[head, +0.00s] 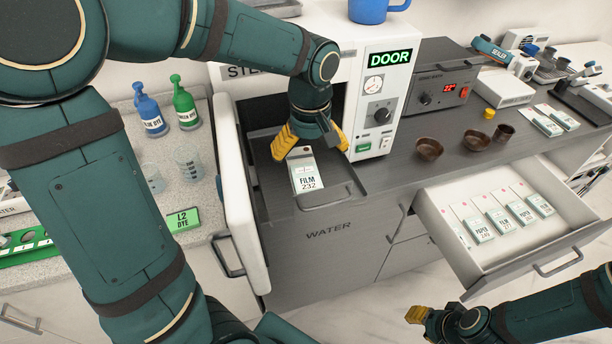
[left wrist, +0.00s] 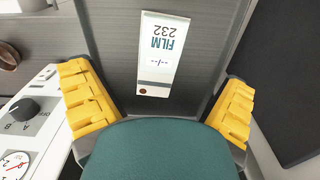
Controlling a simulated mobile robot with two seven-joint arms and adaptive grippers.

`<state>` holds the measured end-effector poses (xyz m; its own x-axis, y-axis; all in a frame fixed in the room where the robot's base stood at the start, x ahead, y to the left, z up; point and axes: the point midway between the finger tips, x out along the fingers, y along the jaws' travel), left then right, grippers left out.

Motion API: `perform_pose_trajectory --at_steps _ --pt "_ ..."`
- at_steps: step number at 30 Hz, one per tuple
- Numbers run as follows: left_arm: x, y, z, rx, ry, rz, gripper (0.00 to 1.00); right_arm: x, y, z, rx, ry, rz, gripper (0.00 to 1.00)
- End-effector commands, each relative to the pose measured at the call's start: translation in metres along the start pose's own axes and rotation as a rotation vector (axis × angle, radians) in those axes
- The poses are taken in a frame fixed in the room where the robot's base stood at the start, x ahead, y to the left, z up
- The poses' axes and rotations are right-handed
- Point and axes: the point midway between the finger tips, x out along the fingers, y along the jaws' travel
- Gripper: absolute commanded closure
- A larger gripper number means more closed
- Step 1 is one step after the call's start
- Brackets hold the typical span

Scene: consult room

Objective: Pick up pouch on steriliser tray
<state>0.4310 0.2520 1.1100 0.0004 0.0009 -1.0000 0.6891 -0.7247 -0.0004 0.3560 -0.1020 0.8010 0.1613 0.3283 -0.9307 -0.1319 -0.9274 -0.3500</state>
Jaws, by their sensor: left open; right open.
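A white pouch marked FILM 232 (head: 306,176) lies flat on the dark steriliser tray (head: 335,200), which sticks out of the open steriliser. The pouch also shows in the left wrist view (left wrist: 162,52), between the two yellow fingers. My left gripper (head: 309,152) is open above the tray, its fingers spread wide on either side of the pouch's far end; it also shows in the left wrist view (left wrist: 160,105). I cannot tell the exact height above the pouch. My right gripper (head: 416,314) is low at the bottom right, away from the tray, in front of the drawer.
The steriliser's open door (head: 238,195) stands at the tray's left. Its control panel (head: 380,100) is close on the right. An open drawer (head: 500,220) with several pouches juts out at the right. Brown bowls (head: 430,148) stand on the counter.

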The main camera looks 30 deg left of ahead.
Motion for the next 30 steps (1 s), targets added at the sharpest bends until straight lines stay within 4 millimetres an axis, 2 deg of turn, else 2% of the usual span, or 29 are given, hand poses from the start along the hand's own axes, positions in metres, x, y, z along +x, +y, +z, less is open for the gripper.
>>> perform_pose_trajectory --at_steps 1,3,13,21,30 --pt "0.012 -0.001 0.001 0.001 -0.004 -0.004 0.0 0.003 0.001 0.001 -0.001 -0.002 0.0 0.62" --pt "0.023 0.0 0.0 0.001 -0.002 -0.003 0.0 0.005 0.002 0.002 -0.001 -0.004 -0.001 0.62" --pt "0.048 -0.002 -0.002 -0.001 -0.002 -0.002 0.0 0.009 0.003 0.004 -0.003 -0.008 -0.001 0.62" --pt "0.085 -0.005 -0.006 0.001 -0.002 -0.002 0.0 0.016 0.006 0.007 -0.005 -0.015 -0.002 0.62" --pt "0.09 -0.004 -0.007 0.0 0.0 0.001 0.0 0.016 0.006 0.008 -0.006 -0.017 -0.002 0.62"
